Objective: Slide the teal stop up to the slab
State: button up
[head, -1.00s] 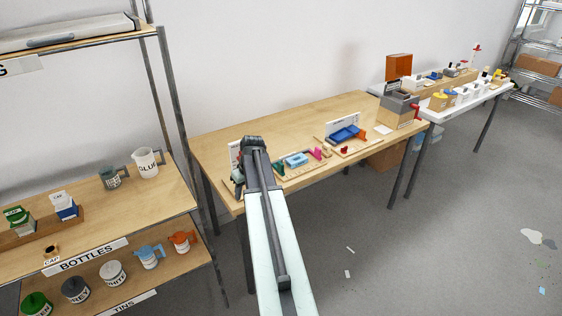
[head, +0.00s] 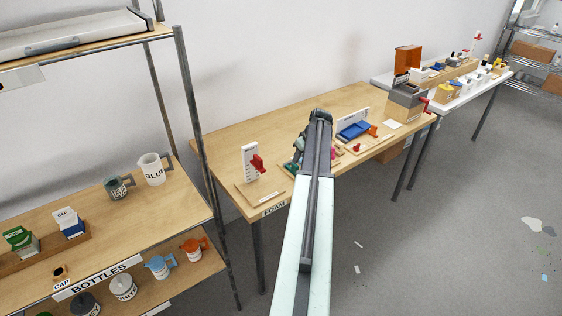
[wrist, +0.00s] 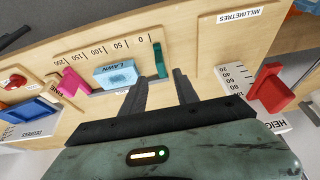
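The teal stop (wrist: 160,60) stands upright near the 0 mark of a millimetre scale in the wrist view. The light blue slab (wrist: 115,74), marked LAWN, lies to its left with a gap between them. A pink stop (wrist: 75,82) stands just beyond the slab's far side. My gripper (wrist: 167,78) is open and empty, its dark fingertips just short of the teal stop and apart from it. In the head view my arm hides the slab and most of that board.
A height gauge with a red slider (head: 258,163) stands left of my gripper, also in the wrist view (wrist: 272,88). A blue tray (head: 352,131) on an angle board lies to the right. Bare tabletop (head: 240,130) is free behind.

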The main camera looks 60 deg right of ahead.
aim_at(292, 168)
jog(key=b+x, duration=0.3)
jog(key=x, duration=0.1)
jog(key=b+x, duration=0.4)
jog(key=shift+w, duration=0.25)
jog(key=shift+r, duration=0.1)
grip_shut()
dwell(1.1)
